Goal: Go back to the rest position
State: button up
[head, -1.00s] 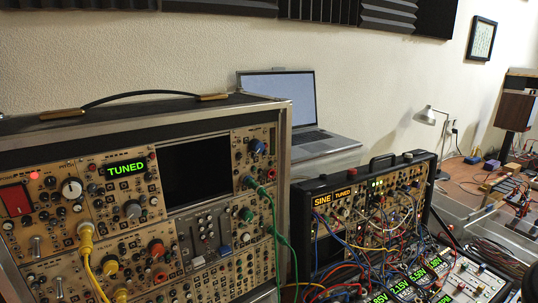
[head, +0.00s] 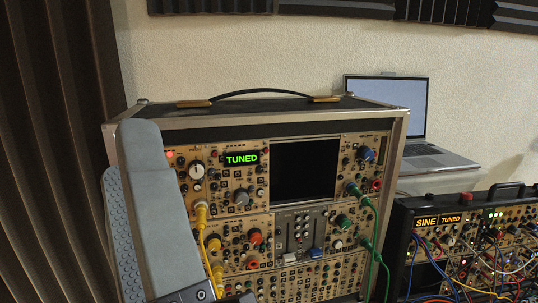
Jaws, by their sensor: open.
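A grey part that looks like my own arm rises at the left in the head view, in front of the left edge of the large synth case (head: 404,150). It hides part of that case's left panel, where the red switch was seen earlier. I cannot tell whether the arm touches the case.
A smaller synth case (head: 402,225) with "SINE" and "TUNED" displays and many cables stands at the right. An open laptop (head: 435,160) is behind it. Dark ribbed foam (head: 45,150) lines the left wall. A handle (head: 260,93) tops the large case.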

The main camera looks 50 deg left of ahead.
jog(key=w+d+f+m+t+h, duration=0.45)
jog(key=d+m+t, duration=0.2)
jog(key=m, duration=0.25)
jog(key=w+d+f+m+t+h, duration=0.3)
jog(key=w+d+m+t+h, duration=0.25)
jog(key=m+t, duration=0.3)
jog(key=w+d+f+m+t+h, duration=0.2)
jog(key=w+d+f+m+h, duration=0.1)
jog(key=d+f+m+h, duration=0.7)
jog(key=s+d+f+m+g+h, duration=0.2)
jog(key=s+d+f, duration=0.1)
jog(key=d+f, duration=0.4)
jog(key=s+d+f+m+g+h, duration=0.1)
jog(key=s+d+f+h, duration=0.15)
jog(key=d+f, duration=0.5)
jog(key=s+d+f+g+h, duration=0.1)
jog(key=s+d+f+g, duration=0.4)
jog(key=s+f, duration=0.6)
jog(key=shift+s+d+n, duration=0.35)
jog(key=shift+s, duration=0.75)
